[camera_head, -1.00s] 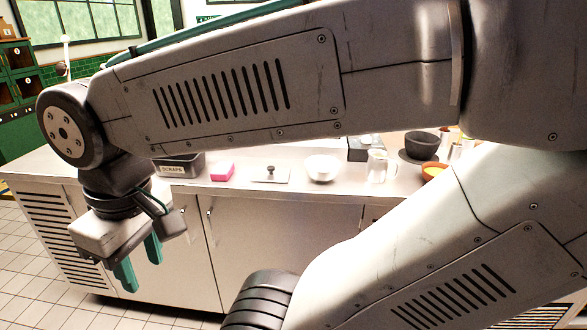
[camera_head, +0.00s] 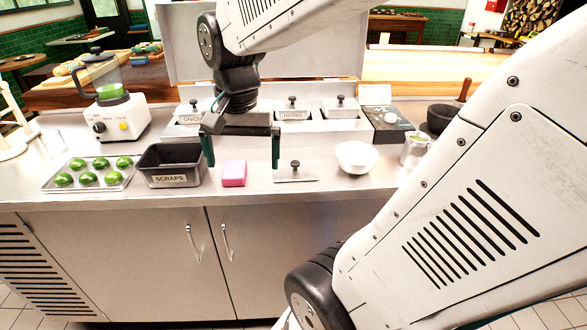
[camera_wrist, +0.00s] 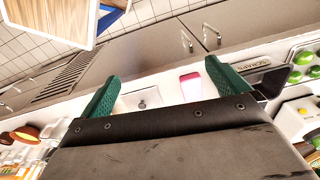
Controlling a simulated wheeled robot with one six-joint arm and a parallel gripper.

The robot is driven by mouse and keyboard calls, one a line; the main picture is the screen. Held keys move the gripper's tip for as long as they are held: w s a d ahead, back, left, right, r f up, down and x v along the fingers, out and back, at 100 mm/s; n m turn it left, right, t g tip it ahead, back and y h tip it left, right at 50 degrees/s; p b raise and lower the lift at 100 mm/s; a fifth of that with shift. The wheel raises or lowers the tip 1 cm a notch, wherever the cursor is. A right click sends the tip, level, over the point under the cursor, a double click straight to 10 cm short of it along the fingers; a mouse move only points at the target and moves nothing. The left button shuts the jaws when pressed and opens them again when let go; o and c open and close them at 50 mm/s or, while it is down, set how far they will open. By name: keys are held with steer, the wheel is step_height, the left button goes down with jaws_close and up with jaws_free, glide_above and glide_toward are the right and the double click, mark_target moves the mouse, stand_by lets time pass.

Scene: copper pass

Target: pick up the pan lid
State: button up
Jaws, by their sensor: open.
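A flat rectangular steel pan lid (camera_head: 309,176) with a dark knob lies on the counter, between a pink block and a white bowl. It also shows in the wrist view (camera_wrist: 128,101), between the fingers and nearer the left one. My gripper (camera_head: 242,155) is open and empty, with its green fingers pointing down. In the head view it hangs above and left of the lid, around the pink block in the picture. The wrist view shows both fingers (camera_wrist: 162,74) spread wide and apart from the lid.
The pink block (camera_head: 233,180) lies left of the lid, and the white bowl (camera_head: 357,158) stands right. A dark scraps bin (camera_head: 171,181) and a tray of green items (camera_head: 122,183) are further left. Lidded containers (camera_head: 292,114) stand behind. A metal jug (camera_head: 414,151) stands at right.

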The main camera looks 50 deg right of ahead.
steer(key=w+d+f+m, duration=0.3)
steer(key=w+d+m, duration=0.1)
steer(key=d+m, duration=0.5)
steer(key=m, duration=0.8)
glide_above(295, 162)
steer(key=shift+g, duration=0.4)
step_height(295, 162, down, 5)
steer(key=shift+a+f, duration=0.1)
steer(key=shift+a, duration=0.05)
step_height(295, 162, down, 7)
steer(key=shift+d+f, duration=0.2)
steer(key=shift+f, duration=0.35)
steer(key=c, duration=0.9)
